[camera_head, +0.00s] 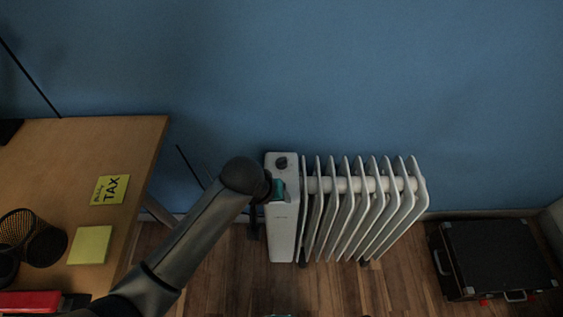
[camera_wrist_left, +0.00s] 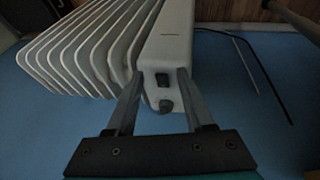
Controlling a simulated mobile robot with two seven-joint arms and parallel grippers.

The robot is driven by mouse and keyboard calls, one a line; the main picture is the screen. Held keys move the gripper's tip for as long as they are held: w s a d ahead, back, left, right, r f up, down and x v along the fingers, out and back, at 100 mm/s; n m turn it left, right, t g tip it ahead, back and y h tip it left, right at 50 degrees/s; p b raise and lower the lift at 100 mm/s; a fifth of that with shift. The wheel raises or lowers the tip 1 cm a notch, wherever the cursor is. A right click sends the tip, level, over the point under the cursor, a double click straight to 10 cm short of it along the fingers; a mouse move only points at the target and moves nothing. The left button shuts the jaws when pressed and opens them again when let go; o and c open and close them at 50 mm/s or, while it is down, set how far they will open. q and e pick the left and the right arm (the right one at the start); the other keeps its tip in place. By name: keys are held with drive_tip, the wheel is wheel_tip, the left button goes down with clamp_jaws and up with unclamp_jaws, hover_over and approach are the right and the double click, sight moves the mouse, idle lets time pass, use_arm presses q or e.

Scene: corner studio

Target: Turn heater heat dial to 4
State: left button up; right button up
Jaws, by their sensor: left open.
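The white heater (camera_head: 283,230) stands against the blue wall with its ribs to the right. Its dark round heat dial (camera_head: 281,162) is on top of the end panel, near the wall. The dial also shows in the left wrist view (camera_wrist_left: 166,105), beside a dark switch (camera_wrist_left: 162,79). My left gripper (camera_wrist_left: 158,82) is open, its two fingers spread over the top of the panel, one on each side of the switch and dial. It holds nothing. In the head view its fingertips are hidden. The dial's marks are too small to read.
A wooden desk (camera_head: 60,150) at the left holds yellow notes (camera_head: 110,190), a black mesh cup (camera_head: 45,243) and a red object (camera_head: 28,301). A black case (camera_head: 495,255) lies on the floor at the right. Bare wooden floor lies in front of the heater.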

use_arm(q)
drive_tip(key=w+d+r, duration=0.2)
drive_tip(key=d+r, duration=0.2)
drive_tip(key=r, duration=0.4)
drive_tip(key=n+y+b, duration=0.2)
drive_tip(key=y+b, duration=0.1)
drive_tip(key=b, duration=0.2)
hover_over(281, 162)
drive_tip(key=s, duration=0.3)
drive_tip(key=shift+t, duration=0.4)
drive_tip(key=shift+w+d+f, duration=0.1)
drive_tip(key=shift+f, duration=2.45)
drive_tip(key=b+x, duration=0.3)
drive_tip(key=x, duration=0.2)
drive_tip(key=shift+d, duration=0.1)
drive_tip(key=shift+w+f+b, duration=0.25)
drive_tip(key=shift+f+b, duration=0.1)
drive_tip(key=shift+f, duration=0.3)
use_arm(e)
drive_tip(key=w+a+r, duration=0.2)
drive_tip(key=w+r, duration=0.3)
drive_tip(key=r, duration=0.2)
drive_tip(key=w+a+r+t, duration=0.1)
drive_tip(key=w+a+r, duration=0.2)
drive_tip(key=w+r, duration=0.2)
drive_tip(key=shift+a+r+y, duration=0.3)
drive_tip(key=shift+r+y, duration=0.1)
drive_tip(key=shift+r, duration=0.95)
use_arm(q)
clamp_jaws()
